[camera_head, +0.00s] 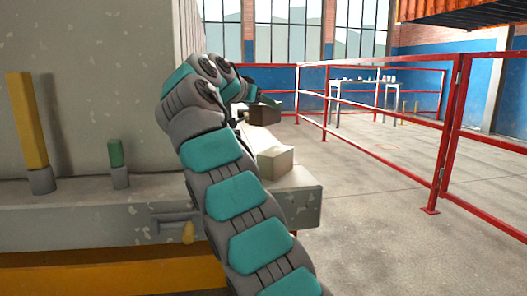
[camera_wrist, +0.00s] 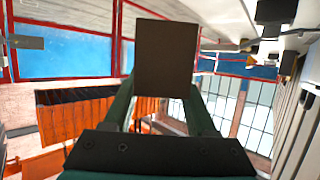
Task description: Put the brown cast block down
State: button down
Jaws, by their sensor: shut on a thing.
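The brown cast block (camera_head: 264,115) hangs at the end of my arm in the head view, in the air above the pale ledge on the right of the mould. In the wrist view the block (camera_wrist: 165,57) shows as a dark brown, square-faced piece between the two green fingers. My gripper (camera_wrist: 162,90) is shut on it. In the head view my gripper (camera_head: 250,97) is small and partly hidden behind my arm. No surface touches the block in either view.
A pale block (camera_head: 276,161) sits on the ledge (camera_head: 300,195) below my gripper, partly behind my arm. A yellow post (camera_head: 27,122) and a green peg (camera_head: 116,153) stand at the left by the grey panel (camera_head: 90,70). Red railings (camera_head: 400,130) close off the open floor at right.

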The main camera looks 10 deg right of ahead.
aim_at(265, 125)
notch_tip(265, 125, down, 6)
jog(key=b, duration=0.4)
jog(key=shift+r+b, duration=0.1)
jog(key=shift+b, duration=0.3)
jog(key=shift+f+b, duration=1)
jog(key=shift+f, duration=0.8)
jog(key=shift+f, duration=0.2)
jog(key=shift+c, duration=1)
grip_release()
jog(key=shift+r, duration=0.15)
jog(key=shift+r, duration=0.15)
jog(key=p+v, duration=0.1)
jog(key=v, duration=1.1)
